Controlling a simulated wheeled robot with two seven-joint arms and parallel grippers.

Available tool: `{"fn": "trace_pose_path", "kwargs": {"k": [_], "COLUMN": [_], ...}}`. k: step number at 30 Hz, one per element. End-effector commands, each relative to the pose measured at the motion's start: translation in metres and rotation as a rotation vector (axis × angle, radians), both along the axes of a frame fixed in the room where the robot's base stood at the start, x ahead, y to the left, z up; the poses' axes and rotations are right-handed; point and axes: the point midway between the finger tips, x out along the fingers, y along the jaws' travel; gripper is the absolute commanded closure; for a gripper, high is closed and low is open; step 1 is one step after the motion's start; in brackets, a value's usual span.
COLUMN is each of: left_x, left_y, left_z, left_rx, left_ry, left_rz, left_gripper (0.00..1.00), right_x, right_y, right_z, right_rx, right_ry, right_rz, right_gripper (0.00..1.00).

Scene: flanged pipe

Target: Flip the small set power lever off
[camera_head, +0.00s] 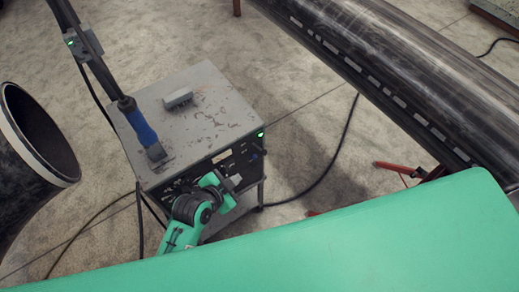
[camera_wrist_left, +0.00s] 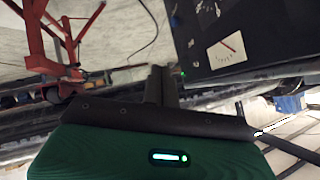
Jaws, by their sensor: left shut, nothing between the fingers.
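The small power set (camera_head: 200,110) is a worn grey metal box with a dark front panel, standing on the floor in the middle of the head view. A green lamp (camera_head: 261,134) glows at the panel's upper right corner. My left gripper (camera_head: 236,184) is shut and empty, close in front of the panel's lower right part. In the left wrist view its fingers (camera_wrist_left: 161,84) are together, beside the dark panel (camera_wrist_left: 205,15), which bears a white gauge (camera_wrist_left: 226,48) with a red needle. I cannot clearly make out the lever; whether the fingers touch the panel is unclear.
A dark bar with a blue grip (camera_head: 142,127) slants down onto the box top. A large dark pipe (camera_head: 400,70) crosses the upper right, and an open flanged pipe end (camera_head: 35,140) is at left. Black cables run over the floor. A red stand (camera_wrist_left: 60,40) shows in the wrist view.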

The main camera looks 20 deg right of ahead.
Motion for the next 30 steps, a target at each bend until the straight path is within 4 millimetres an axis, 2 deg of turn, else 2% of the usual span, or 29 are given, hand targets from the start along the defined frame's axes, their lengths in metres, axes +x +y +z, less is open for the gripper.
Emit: {"fn": "trace_pose_path", "kwargs": {"k": [1, 3, 6, 9, 22, 30], "left_x": [-0.003, -0.008, -0.015, -0.018, -0.016, 0.005], "left_y": [-0.008, -0.016, -0.023, -0.026, -0.029, -0.054], "left_z": [0.033, 0.063, 0.089, 0.099, 0.098, 0.082], "left_rx": [-0.01, -0.018, -0.024, -0.027, -0.027, -0.029], "left_ry": [-0.045, -0.091, -0.132, -0.151, -0.152, -0.151], "left_rz": [-0.041, -0.088, -0.13, -0.15, -0.149, -0.148], "left_gripper": [1.0, 1.0, 1.0, 1.0, 1.0, 1.0], "right_x": [0.0, 0.0, -0.001, -0.001, -0.001, -0.001], "right_y": [-0.001, -0.003, -0.005, -0.006, -0.006, -0.005], "right_z": [0.006, 0.008, 0.01, 0.01, 0.012, 0.022], "right_rx": [-0.001, -0.003, -0.005, -0.007, -0.007, -0.005], "right_ry": [0.001, 0.0, 0.001, 0.001, 0.002, 0.002], "right_rz": [0.001, 0.001, 0.002, 0.002, 0.002, 0.002], "right_gripper": [0.64, 0.64, 0.64, 0.64, 0.64, 0.64]}}
